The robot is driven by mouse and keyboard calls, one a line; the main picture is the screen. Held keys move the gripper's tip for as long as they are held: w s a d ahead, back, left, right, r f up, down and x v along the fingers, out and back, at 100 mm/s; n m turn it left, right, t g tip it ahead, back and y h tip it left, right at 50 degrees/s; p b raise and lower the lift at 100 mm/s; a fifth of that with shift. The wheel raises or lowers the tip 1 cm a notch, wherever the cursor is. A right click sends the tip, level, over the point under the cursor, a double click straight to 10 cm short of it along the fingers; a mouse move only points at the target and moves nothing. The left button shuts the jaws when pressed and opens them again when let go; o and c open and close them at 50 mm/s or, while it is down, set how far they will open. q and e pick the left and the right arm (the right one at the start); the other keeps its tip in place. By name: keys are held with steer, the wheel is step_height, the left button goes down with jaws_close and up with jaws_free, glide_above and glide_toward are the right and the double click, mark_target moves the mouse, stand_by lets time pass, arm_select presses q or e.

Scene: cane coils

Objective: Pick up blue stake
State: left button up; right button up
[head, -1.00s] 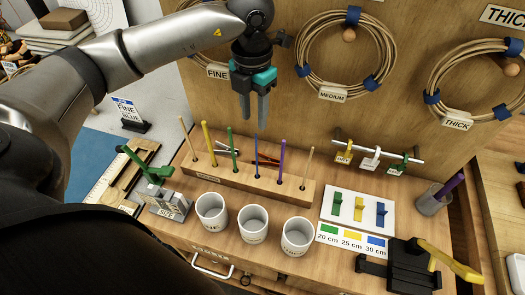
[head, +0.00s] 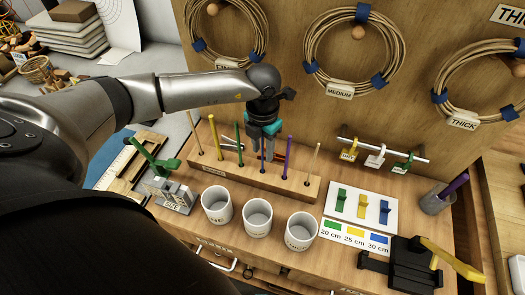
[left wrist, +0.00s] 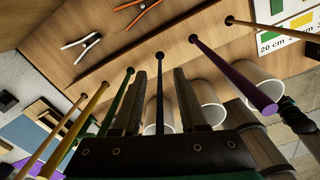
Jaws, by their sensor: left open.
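The blue stake (head: 263,158) stands upright in the wooden rack (head: 229,177), between the green stake (head: 239,146) and the purple stake (head: 288,156). My left gripper (head: 262,151) is low over the rack, its fingers pointing down around the blue stake. In the left wrist view the blue stake (left wrist: 160,92) runs between the two open fingers of my left gripper (left wrist: 161,103), with a gap on each side. The fingers partly hide the blue stake in the head view. My right gripper is not in view.
The yellow stake (head: 214,137) and plain stakes also stand in the rack. Red-handled pliers (left wrist: 135,14) lie behind it. Three white cups (head: 257,217) stand in front. Cane coils (head: 352,45) hang on the board behind. A colour card (head: 333,205) lies to the right.

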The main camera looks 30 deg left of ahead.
arm_select(q)
steer(key=shift+c, duration=0.4)
jaws_close()
